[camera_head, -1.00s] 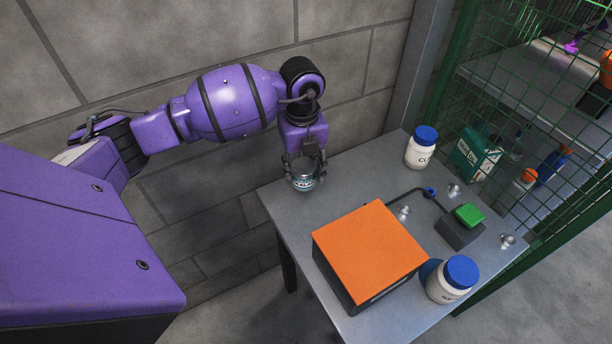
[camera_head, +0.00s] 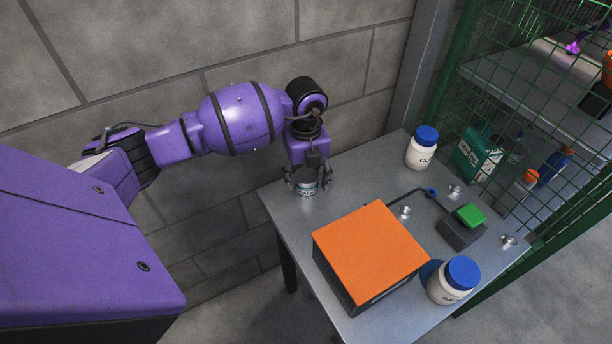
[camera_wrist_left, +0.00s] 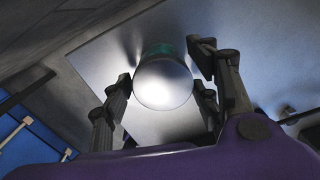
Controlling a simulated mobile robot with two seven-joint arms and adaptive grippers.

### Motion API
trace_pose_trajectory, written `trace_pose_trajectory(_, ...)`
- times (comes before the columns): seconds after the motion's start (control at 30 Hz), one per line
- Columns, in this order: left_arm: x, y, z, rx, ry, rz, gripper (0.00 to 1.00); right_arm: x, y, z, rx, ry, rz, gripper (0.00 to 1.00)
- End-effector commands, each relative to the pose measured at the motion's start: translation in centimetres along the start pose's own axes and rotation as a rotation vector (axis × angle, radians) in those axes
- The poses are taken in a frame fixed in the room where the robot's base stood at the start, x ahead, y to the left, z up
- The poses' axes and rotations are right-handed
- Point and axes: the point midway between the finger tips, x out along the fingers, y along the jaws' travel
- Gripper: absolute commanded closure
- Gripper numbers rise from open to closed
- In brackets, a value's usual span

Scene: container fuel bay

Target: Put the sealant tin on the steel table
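The sealant tin (camera_head: 307,188) is a small round tin with a pale metal top and a teal-and-white label. It stands upright at the far left corner of the steel table (camera_head: 345,168). My left gripper (camera_head: 308,187) points down over the tin, with its fingers spread on either side. In the left wrist view the tin's shiny round top (camera_wrist_left: 164,84) lies between the fingers (camera_wrist_left: 164,92). The fingers look parted from it, though the gap is narrow. The tin's underside is hidden. My right gripper is not in view.
An orange-topped box (camera_head: 370,250) sits on the table's near half. White jars with blue lids stand at the back (camera_head: 422,147) and front right (camera_head: 453,279). A green-topped switch (camera_head: 468,217) with a cable is at right. A block wall and green mesh border the table.

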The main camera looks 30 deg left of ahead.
Motion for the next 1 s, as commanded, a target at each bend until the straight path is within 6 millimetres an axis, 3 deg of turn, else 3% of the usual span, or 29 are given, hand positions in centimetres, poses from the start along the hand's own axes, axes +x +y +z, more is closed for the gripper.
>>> trace_pose_trajectory(0.3, -0.1, 0.0, 0.0, 0.000, 0.000, 0.000, 0.38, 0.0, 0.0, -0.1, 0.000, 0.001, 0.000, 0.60)
trace_pose_trajectory(0.43, -1.0, 0.0, 0.1, 0.000, -0.002, -0.001, 0.38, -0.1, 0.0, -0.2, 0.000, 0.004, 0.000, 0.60)
trace_pose_trajectory(0.8, -8.5, -0.1, 0.1, 0.001, -0.003, -0.002, 0.38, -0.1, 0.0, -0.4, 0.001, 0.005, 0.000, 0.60)
trace_pose_trajectory(1.0, -11.4, 0.0, 0.1, -0.001, -0.001, 0.000, 0.38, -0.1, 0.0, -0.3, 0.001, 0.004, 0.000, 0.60)
